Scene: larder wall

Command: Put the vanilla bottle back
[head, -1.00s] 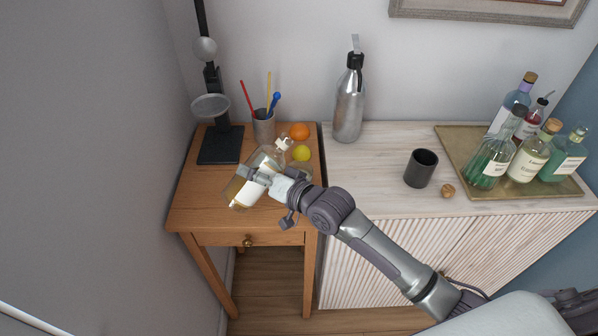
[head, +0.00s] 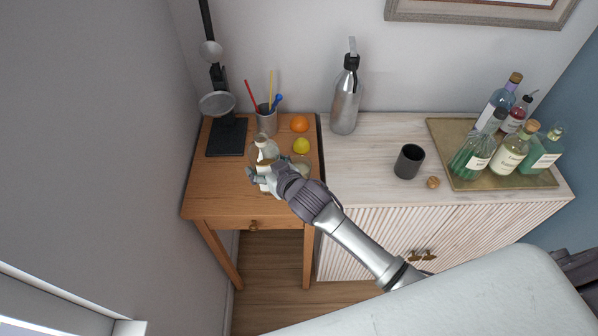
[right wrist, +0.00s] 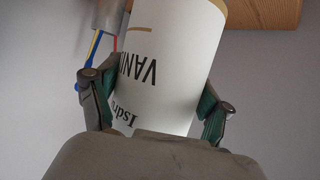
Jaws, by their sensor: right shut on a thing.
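The vanilla bottle (head: 265,148) is in my right gripper (head: 264,178), over the small wooden table (head: 207,196) at the left. Its pale upper part shows above the fingers and it looks nearly upright. Whether its base touches the table cannot be told. In the right wrist view, the bottle's white label (right wrist: 170,60) with upside-down "VANI" lettering sits between the two fingers of the right gripper (right wrist: 155,98), which is shut on it. My left gripper is out of view.
An orange (head: 299,124), a yellow fruit (head: 301,146), a cup of utensils (head: 266,122) and a black stand (head: 227,137) are on the wooden table. On the pale cabinet are a steel siphon (head: 345,103), a dark cup (head: 409,161), a cork (head: 433,182) and a tray (head: 440,140) with several bottles.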

